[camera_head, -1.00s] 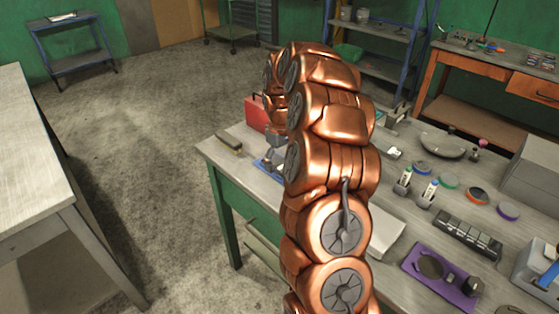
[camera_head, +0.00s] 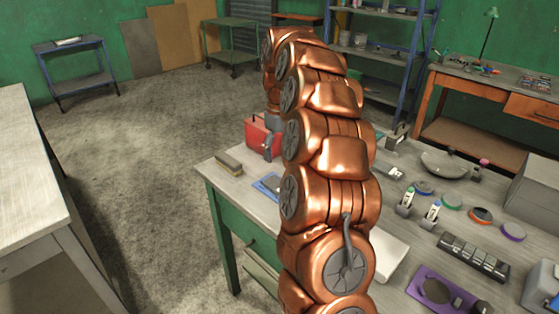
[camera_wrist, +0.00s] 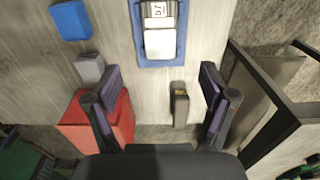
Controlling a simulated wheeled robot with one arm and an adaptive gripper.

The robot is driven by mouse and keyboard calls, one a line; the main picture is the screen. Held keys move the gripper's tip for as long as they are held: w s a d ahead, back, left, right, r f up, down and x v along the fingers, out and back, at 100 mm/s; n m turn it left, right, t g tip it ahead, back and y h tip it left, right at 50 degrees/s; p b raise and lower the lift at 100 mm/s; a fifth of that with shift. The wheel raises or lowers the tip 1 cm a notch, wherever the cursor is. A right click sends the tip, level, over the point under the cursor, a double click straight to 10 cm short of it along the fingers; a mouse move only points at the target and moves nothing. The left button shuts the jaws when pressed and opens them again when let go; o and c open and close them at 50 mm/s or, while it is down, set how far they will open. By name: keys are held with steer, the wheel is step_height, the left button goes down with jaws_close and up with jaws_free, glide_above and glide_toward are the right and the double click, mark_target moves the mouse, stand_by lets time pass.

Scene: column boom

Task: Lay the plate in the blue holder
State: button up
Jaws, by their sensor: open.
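The blue holder (camera_wrist: 182,40) lies on the bench at the top middle of the wrist view. A pale plate with a dark-marked label (camera_wrist: 160,42) appears to lie inside its blue rim; whether it sits fully flat I cannot tell. In the head view the holder (camera_head: 263,187) is partly hidden behind my arm. My gripper (camera_wrist: 160,78) is open and empty, above the bench. Its fingers are apart from the holder, which shows beyond them. In the head view my gripper (camera_head: 268,147) is small, in front of the red box.
A blue block (camera_wrist: 70,20) and a grey piece (camera_wrist: 90,68) lie to the left. Tools and a purple tray (camera_head: 432,290) fill the bench's right.

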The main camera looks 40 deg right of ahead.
steer(key=shift+r, duration=0.3)
steer(key=s+a+r, duration=0.1)
steer(key=s+a, duration=0.5)
steer(key=a, duration=0.3)
steer(key=s+a+r, duration=0.1)
steer(key=s+a, duration=0.5)
steer(key=a, duration=0.3)
steer(key=s+a+f, duration=0.2)
steer(key=s, duration=0.5)
steer(key=s+a+f+m+g, duration=0.1)
steer(key=s+a+f, duration=0.2)
steer(key=s, duration=0.5)
steer(key=s+a+f, duration=0.2)
steer(key=s+a, duration=0.1)
steer(key=s, duration=0.5)
steer(key=shift+f+m+g, duration=0.3)
steer(key=shift+g, duration=0.1)
steer(key=shift+a, duration=0.1)
